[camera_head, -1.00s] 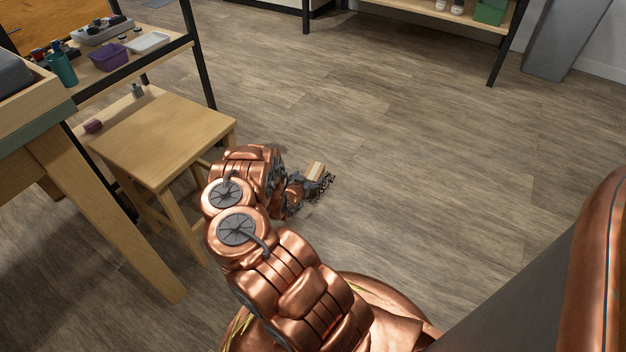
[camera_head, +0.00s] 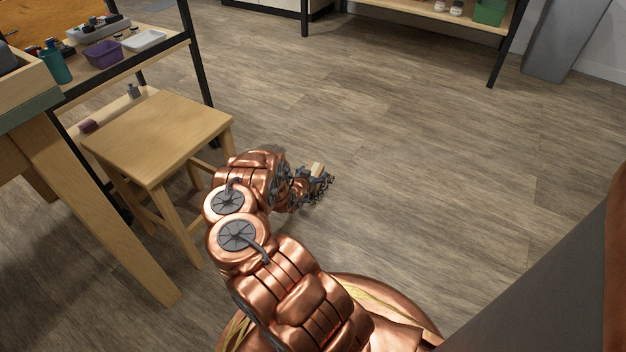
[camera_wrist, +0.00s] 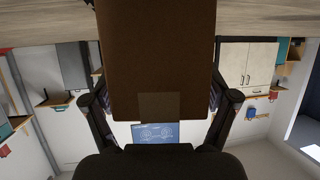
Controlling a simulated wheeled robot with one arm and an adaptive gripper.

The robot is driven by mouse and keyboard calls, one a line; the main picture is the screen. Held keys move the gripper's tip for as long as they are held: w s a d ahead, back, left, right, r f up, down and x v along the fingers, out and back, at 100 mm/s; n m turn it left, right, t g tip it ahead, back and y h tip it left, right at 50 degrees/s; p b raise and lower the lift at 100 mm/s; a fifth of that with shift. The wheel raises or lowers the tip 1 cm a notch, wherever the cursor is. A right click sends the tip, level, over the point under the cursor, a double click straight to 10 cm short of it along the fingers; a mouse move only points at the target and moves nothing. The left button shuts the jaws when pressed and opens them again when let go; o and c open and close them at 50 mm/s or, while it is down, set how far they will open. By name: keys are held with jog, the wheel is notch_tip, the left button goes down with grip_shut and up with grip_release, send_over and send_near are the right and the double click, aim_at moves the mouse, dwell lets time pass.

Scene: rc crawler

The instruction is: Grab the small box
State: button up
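The small box (camera_wrist: 155,60) is brown and shaded in the wrist view, where it fills the upper middle. My gripper (camera_wrist: 157,85) has one finger on each side of it and is shut on it. In the head view the small box (camera_head: 317,168) is a little light tan block at the tip of my gripper (camera_head: 314,183). My gripper holds it out in front of my arm, to the right of the wooden stool. Most of my fingers' contact with it is hidden in the head view.
A wooden stool (camera_head: 160,135) stands close to the left of my arm. A low shelf (camera_head: 430,12) stands at the back. The floor to the right is clear.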

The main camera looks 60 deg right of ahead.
jog(key=c, duration=0.8)
jog(key=shift+c, duration=0.2)
